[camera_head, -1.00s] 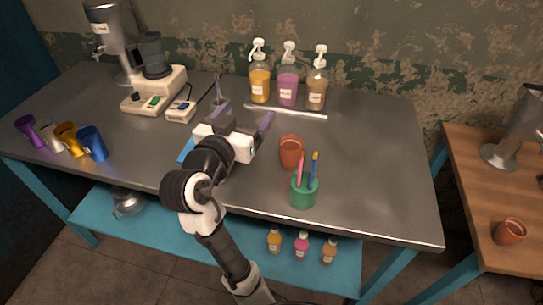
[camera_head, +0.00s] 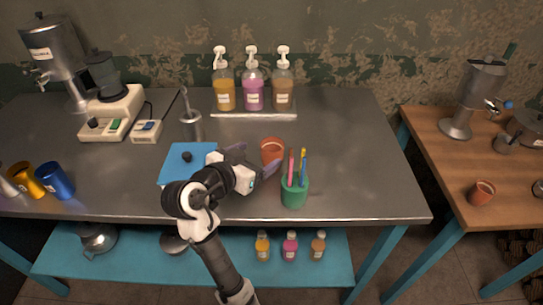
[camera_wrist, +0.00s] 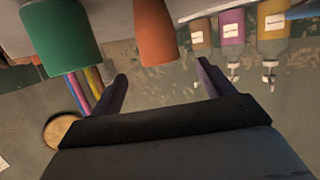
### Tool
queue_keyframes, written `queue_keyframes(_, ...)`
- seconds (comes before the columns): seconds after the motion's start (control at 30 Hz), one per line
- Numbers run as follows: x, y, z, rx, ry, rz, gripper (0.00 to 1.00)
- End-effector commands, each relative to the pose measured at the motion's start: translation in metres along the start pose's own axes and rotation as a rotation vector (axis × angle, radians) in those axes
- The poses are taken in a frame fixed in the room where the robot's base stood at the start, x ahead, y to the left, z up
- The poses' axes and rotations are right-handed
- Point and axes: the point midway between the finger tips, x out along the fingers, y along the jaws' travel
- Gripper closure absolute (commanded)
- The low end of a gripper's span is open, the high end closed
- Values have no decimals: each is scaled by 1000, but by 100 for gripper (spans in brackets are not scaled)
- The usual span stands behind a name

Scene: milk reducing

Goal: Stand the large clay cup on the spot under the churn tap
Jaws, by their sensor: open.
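A terracotta clay cup (camera_head: 271,150) stands on the steel table, right of the middle. It also shows in the wrist view (camera_wrist: 155,35), just beyond and between my fingertips, apart from them. My gripper (camera_head: 253,162) is open and empty, just left and in front of this cup; its two fingers show in the wrist view (camera_wrist: 162,82). Another clay cup (camera_head: 481,194) stands on the wooden table at the right and looks smaller. A tall steel container with a tap (camera_head: 54,52) stands at the back left. Another steel vessel with a spout (camera_head: 478,95) stands on the wooden table.
A green holder with pens (camera_head: 294,192) stands close in front of the clay cup and shows in the wrist view (camera_wrist: 62,38). Pump bottles (camera_head: 253,92) line the back. A blue board (camera_head: 185,158), a blender base (camera_head: 112,112) and coloured cups (camera_head: 55,182) are left. A gap separates the tables.

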Motion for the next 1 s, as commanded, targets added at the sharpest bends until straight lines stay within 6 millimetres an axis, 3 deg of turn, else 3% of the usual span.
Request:
queue_keyframes(0.6,72,2,2,-2,0,2,19)
queue_keyframes(0.9,77,1,3,0,1,-1,19)
queue_keyframes(1.0,77,1,3,0,1,-1,32)
